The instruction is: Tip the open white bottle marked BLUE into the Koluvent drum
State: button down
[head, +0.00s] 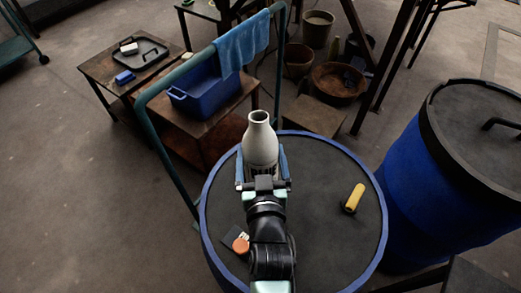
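A white bottle (260,143) with a narrow open neck stands upright between the fingers of my gripper (262,172). The fingers lie against both its sides, and its lower part is hidden by the gripper. I see no marking on the side facing me. The bottle is over the far left part of a round blue-rimmed drum top (325,225); I cannot tell whether it touches it. A second blue drum (420,195) with a dark lid and a handle stands at right. I can read no name on either drum.
A yellow-handled object (354,198) and an orange cap (240,245) lie on the near drum top. Behind it are a green rail with a blue towel (243,45), a blue bin (205,95) and a low table (105,68). Pots stand at the back. Floor at left is clear.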

aim_at(265, 171)
jog(key=shift+s+d+r+g+p, duration=0.15)
jog(key=shift+s+g+p, duration=0.5)
jog(key=shift+p, duration=1.45)
jog(key=shift+s+d+r+g+p, duration=0.15)
jog(key=shift+s+g+p, duration=0.45)
jog(key=shift+p, duration=1.45)
jog(key=shift+s+d+f+n+g+h+p, duration=0.15)
jog(key=shift+s+g+p, duration=0.4)
jog(key=shift+p, duration=0.8)
jog(key=shift+s+r+n+g+h+p, duration=0.2)
jog(key=shift+g+p, duration=0.5)
jog(key=shift+p, duration=0.65)
jog(key=shift+s+d+f+g+h+p, duration=0.15)
jog(key=shift+s+f+g+p, duration=0.15)
jog(key=shift+g+p, duration=0.4)
jog(key=shift+s+f+g+h+p, duration=0.15)
jog(key=shift+s+g+p, duration=0.25)
jog(key=shift+p, duration=0.55)
jog(key=shift+s+d+f+n+g+h+p, duration=0.1)
jog(key=shift+s+f+g+h+p, duration=0.25)
jog(key=shift+f+g, duration=0.6)
jog(key=shift+s+d+f+n+g+h+p, duration=0.15)
jog(key=shift+f+g+p, duration=0.35)
jog(key=shift+g, duration=0.9)
jog(key=shift+s+a+f+n+g+h+p, duration=0.2)
jog(key=shift+f+g+p, duration=0.25)
jog(key=shift+f+g, duration=0.5)
jog(key=shift+d+f+g+b, duration=0.1)
jog(key=shift+f+g+b, duration=0.15)
jog(key=shift+g+b, duration=0.7)
